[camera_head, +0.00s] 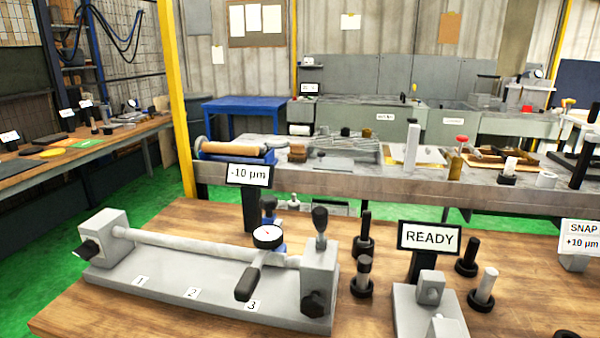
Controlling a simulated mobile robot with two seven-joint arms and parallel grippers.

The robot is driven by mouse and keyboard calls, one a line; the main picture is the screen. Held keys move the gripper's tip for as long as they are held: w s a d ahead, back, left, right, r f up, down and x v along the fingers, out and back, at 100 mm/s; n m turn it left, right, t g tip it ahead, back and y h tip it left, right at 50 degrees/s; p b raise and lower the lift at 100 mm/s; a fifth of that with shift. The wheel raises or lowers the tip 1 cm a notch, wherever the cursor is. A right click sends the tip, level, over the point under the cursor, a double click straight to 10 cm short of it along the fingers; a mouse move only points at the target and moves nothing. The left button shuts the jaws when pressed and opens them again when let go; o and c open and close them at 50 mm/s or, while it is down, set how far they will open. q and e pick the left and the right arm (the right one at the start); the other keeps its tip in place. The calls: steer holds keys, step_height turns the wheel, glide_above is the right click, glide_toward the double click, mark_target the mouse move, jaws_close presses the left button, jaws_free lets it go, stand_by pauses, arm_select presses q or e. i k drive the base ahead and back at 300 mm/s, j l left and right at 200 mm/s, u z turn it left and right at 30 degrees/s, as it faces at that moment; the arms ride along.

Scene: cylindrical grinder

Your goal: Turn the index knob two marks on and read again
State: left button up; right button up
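A grey bench fixture (180,285) stands on the wooden table, with a light bar (190,246) held level between its two end blocks. A black knob (88,250) sits on the left block, and a dark knob (314,303) is on the front of the right block. I cannot tell which is the index knob; no knob marks are readable. A dial gauge (268,236) stands at the bar's right part; its reading is too small to tell. A display (249,174) behind it reads -10 µm. Plates numbered 1, 2 and 3 lie along the base. Neither gripper is in view.
A READY sign (429,238) stands behind a second grey fixture (420,310). Black-based pins (363,275) stand between the fixtures. A SNAP +10 µm sign (581,236) is at the right edge. A cluttered bench (330,180) runs behind. Bare wood shows left of the fixture's back.

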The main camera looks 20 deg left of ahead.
mark_target(89, 249)
steer(key=u, duration=1.55)
